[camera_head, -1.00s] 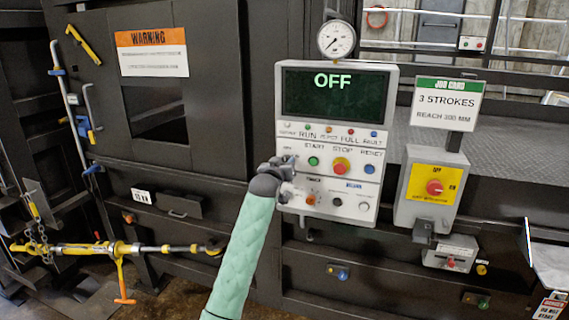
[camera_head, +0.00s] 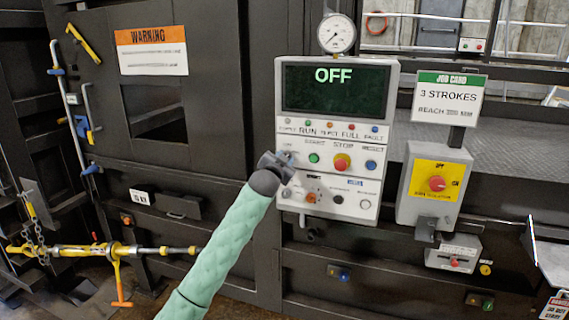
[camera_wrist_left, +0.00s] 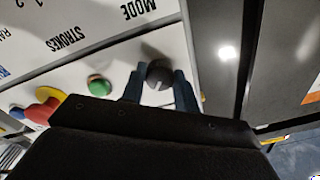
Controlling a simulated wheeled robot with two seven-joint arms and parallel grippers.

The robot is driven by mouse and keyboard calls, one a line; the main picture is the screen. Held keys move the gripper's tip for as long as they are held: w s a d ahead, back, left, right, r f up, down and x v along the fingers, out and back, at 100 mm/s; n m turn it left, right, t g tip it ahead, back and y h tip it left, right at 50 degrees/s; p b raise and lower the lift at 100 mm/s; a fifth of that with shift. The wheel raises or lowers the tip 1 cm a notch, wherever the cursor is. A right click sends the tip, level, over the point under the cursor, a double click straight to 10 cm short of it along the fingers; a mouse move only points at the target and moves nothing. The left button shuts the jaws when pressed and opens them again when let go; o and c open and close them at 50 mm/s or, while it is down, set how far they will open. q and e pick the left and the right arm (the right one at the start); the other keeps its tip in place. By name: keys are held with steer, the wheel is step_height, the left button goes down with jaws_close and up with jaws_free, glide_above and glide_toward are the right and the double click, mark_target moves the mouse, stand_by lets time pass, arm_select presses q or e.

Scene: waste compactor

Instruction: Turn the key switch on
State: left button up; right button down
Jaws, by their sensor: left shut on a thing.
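The control panel (camera_head: 388,138) stands upright, and its dark display (camera_head: 335,90) reads OFF. My left gripper (camera_head: 282,160) is at the panel's left edge, left of the green start button (camera_head: 314,158). In the left wrist view my left gripper (camera_wrist_left: 160,88) has one finger on each side of a round dark key switch (camera_wrist_left: 158,74) with a pale line on its face, and is shut on it. The gripper hides most of this switch in the head view. The green button (camera_wrist_left: 100,84) is beside the fingers. My right gripper is not in view.
The red stop button on its yellow ring (camera_head: 342,162) and the blue reset button (camera_head: 371,165) are to the right. A grey isolator box with a red knob (camera_head: 437,184) is further right. A pressure gauge (camera_head: 337,34) tops the panel. A yellow turnbuckle bar (camera_head: 120,249) is low left.

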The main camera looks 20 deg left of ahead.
arm_select(q)
steer(key=m, duration=0.3)
steer(key=shift+m+b, duration=0.3)
steer(key=shift+m, duration=0.1)
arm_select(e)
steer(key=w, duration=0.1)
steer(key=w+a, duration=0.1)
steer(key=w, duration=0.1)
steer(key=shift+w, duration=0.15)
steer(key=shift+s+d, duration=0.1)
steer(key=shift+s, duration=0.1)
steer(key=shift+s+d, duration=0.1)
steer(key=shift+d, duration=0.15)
arm_select(q)
steer(key=o, duration=1)
steer(key=shift+c, duration=0.2)
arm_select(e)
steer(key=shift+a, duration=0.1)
